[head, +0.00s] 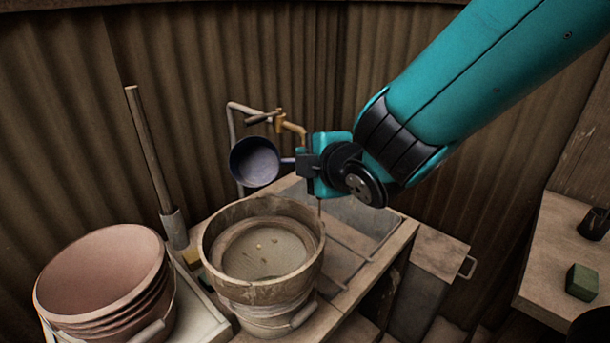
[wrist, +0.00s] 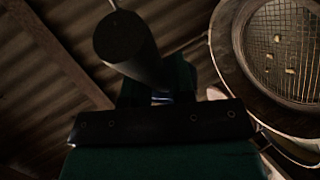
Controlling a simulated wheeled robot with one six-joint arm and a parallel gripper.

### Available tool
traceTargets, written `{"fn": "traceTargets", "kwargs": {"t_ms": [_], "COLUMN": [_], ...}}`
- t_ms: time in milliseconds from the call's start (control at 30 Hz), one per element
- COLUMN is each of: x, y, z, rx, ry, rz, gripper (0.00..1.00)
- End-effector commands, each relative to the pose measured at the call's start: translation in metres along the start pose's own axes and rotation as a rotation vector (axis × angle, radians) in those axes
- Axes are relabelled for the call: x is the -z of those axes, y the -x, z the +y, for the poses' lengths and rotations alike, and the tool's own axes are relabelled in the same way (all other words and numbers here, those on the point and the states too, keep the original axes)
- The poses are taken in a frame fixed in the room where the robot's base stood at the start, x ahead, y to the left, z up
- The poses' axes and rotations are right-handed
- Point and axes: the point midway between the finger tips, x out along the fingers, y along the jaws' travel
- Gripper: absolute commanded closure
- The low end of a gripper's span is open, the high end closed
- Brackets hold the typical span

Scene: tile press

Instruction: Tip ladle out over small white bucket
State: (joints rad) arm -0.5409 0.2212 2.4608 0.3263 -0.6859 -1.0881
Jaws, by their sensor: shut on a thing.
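My gripper (head: 303,163) is shut on the handle of a dark ladle (head: 255,162) in the head view. The ladle hangs in the air behind and above the sieve, its round mouth facing the camera, so it looks tilted. I see no liquid or stream in its bluish inside. The small white bucket (head: 268,326) stands below, with a wooden-rimmed sieve (head: 215,245) set on top, hiding its mouth. A few pale bits lie on the sieve's mesh. In the wrist view, a dark cylinder (wrist: 130,40), probably the handle, sticks out from the jaws, and the sieve (wrist: 228,62) is at right.
A stack of pinkish buckets (head: 100,270) stands at left, near an upright wooden pole (head: 150,150). A pipe with a tap (head: 290,127) is close behind the ladle. A basin (head: 350,215) lies behind right. A green block (head: 581,282) sits on the right bench.

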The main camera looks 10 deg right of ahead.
Motion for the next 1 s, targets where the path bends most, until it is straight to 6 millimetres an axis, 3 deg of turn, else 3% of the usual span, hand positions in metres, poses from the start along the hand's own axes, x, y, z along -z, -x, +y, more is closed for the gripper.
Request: {"fn": "traceTargets", "kwargs": {"t_ms": [500,1000], "x": [-0.0063,-0.0067], "y": [0.0039,0.0055], "z": [0.0025,0.0056], "rx": [-0.140,-0.159], "ry": [0.057,0.065], "rz": [-0.013,-0.016], "gripper": [1.00,1.00]}}
